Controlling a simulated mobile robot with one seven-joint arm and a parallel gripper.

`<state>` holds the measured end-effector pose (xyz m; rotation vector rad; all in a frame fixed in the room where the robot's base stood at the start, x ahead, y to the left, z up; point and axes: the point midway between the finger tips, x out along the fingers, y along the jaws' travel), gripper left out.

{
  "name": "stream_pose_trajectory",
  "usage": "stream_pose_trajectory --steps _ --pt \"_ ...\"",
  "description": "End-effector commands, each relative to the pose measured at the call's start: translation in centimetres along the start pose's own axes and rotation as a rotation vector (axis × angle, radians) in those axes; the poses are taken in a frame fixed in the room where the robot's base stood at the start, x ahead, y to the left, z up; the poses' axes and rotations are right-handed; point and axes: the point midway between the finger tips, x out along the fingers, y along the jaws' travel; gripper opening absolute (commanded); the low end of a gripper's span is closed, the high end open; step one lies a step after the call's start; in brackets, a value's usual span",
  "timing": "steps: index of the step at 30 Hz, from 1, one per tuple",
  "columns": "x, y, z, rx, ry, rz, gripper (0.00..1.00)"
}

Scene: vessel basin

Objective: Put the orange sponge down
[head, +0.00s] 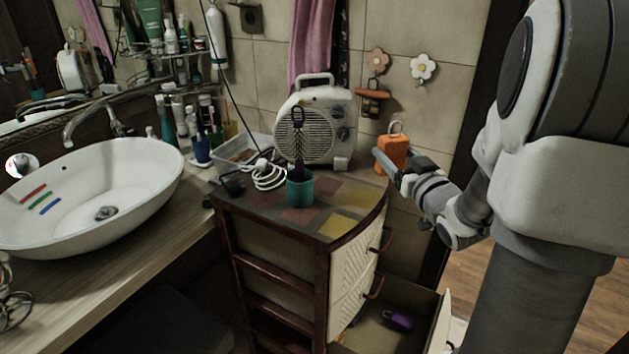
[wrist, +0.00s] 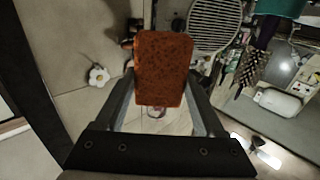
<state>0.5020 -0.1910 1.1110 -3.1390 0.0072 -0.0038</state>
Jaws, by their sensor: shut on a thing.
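The orange sponge (head: 392,153) is a block held up at the right of the cabinet top in the head view. My gripper (head: 390,166) is shut on it, above and beside the right edge of the cabinet top. In the wrist view the sponge (wrist: 162,68) sits between the two fingers of my gripper (wrist: 162,90), its broad face toward the camera. The sponge touches no surface that I can see.
The cabinet top (head: 345,200) carries a white fan heater (head: 318,122), a teal cup with a brush (head: 300,188), a coiled white cable (head: 268,176) and a clear tray (head: 240,150). Its front right part is bare. An open drawer (head: 385,335) holds a purple thing. A white basin (head: 90,190) stands left.

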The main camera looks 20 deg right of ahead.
Motion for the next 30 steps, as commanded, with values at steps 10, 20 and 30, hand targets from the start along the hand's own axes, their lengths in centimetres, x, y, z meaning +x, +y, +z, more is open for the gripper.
stream_pose_trajectory --steps 10,20,30 --pt "5.5 -4.6 4.5 0.004 -0.003 -0.006 0.18" --pt "8.8 -7.1 6.9 0.001 0.000 -0.001 0.18" --pt "8.8 -7.2 10.8 0.001 -0.003 -0.001 0.18"
